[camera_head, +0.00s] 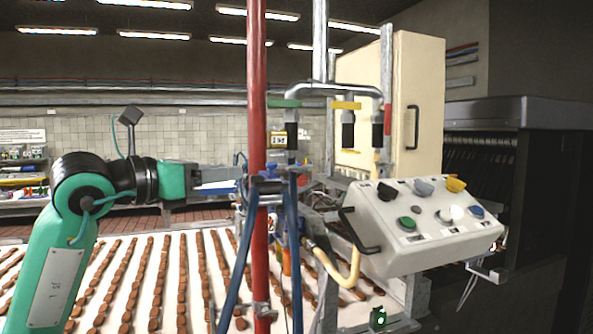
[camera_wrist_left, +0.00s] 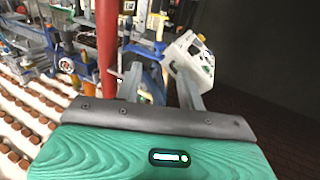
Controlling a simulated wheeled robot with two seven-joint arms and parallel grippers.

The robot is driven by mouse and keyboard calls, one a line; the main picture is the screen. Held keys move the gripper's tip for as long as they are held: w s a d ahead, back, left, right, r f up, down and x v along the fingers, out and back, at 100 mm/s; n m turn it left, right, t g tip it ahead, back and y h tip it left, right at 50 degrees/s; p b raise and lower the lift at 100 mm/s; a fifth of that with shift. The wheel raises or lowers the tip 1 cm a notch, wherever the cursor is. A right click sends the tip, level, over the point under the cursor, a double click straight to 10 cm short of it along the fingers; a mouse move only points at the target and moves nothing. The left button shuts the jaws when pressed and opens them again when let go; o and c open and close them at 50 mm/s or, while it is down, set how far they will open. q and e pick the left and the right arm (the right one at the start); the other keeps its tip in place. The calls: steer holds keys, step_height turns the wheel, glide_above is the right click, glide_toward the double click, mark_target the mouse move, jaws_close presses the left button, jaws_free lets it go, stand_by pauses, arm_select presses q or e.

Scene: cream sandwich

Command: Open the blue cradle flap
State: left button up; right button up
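A blue cradle part (camera_head: 268,173) is fixed to the red post, with blue legs running down from it. In the left wrist view a blue part (camera_wrist_left: 148,50) shows beyond and between the fingers. I cannot tell which piece is the flap or how far it stands open. My left gripper (camera_head: 234,186) points right, close to the blue part, just left of the red post. In the left wrist view my left gripper (camera_wrist_left: 158,78) has its fingers apart, with nothing clearly held. Contact with the blue part cannot be made out. My right gripper is not seen.
The red post (camera_head: 257,90) stands upright beside my left gripper. A white control box (camera_head: 415,240) with coloured buttons is to the right, with a yellow hose below it. A conveyor (camera_head: 140,300) with rows of brown biscuits runs beneath. A cream cabinet (camera_head: 420,90) stands behind.

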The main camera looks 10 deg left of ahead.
mark_target(268, 165)
arm_select(q)
steer(key=p+x, duration=0.2)
steer(key=x, duration=0.1)
steer(key=p+x, duration=0.2)
steer(key=x, duration=0.2)
steer(key=p+x, duration=0.2)
steer(key=x, duration=0.2)
steer(key=shift+w+d+r, duration=0.15)
steer(key=shift+r, duration=0.25)
steer(key=shift+f+p+x, duration=0.2)
steer(key=shift+p+x, duration=0.15)
steer(key=shift+x, duration=0.55)
jaws_close()
